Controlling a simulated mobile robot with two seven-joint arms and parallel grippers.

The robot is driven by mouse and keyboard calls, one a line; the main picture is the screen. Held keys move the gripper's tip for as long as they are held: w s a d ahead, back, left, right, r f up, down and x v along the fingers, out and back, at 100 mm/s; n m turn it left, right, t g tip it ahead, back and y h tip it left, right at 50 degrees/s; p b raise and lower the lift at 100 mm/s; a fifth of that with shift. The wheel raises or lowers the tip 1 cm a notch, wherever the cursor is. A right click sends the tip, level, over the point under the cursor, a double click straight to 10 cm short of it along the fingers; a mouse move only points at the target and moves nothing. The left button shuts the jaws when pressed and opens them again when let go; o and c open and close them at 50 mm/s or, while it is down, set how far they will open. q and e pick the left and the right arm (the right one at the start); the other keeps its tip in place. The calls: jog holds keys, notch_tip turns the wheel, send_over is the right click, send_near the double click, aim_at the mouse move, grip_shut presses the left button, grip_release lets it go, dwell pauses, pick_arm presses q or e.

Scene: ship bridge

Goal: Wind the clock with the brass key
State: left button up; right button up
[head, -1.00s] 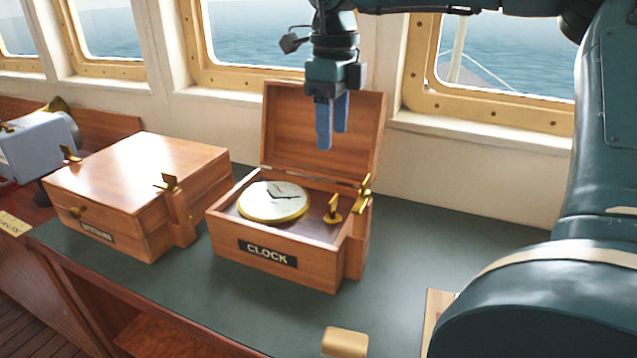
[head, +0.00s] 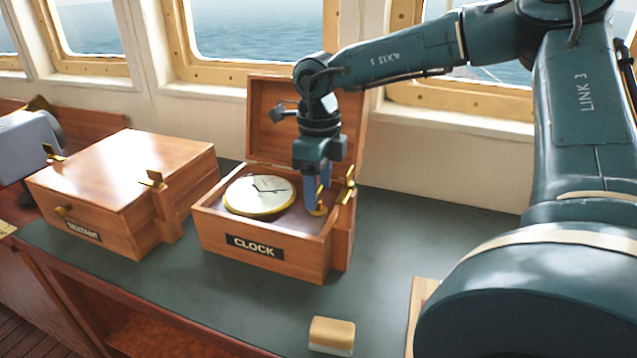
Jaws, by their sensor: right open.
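The clock (head: 259,195), a white dial with a brass rim, lies face up in the open wooden box labelled CLOCK (head: 290,262). The box's lid (head: 275,120) stands raised at the back. The brass key (head: 318,210) stands at the right inside the box, apart from the clock and partly hidden by my gripper. My right gripper (head: 315,203) points down into the box with its blue fingers at the key. It is open, and I cannot tell whether the fingers touch the key. My left gripper is not in view.
A closed wooden box labelled SEXTANT (head: 130,180) stands to the left. A small tan-topped block (head: 332,335) lies at the counter's front edge.

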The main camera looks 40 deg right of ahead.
jog(key=c, duration=1)
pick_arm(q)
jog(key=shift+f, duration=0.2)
pick_arm(e)
jog(key=shift+n+b, duration=0.75)
jog(key=shift+n, duration=0.25)
jog(key=n+b, duration=0.1)
jog(key=n, duration=0.2)
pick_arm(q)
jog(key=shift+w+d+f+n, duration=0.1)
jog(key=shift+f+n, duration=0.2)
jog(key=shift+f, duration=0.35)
pick_arm(e)
jog(key=shift+n, duration=1.2)
jog(key=shift+r, duration=0.1)
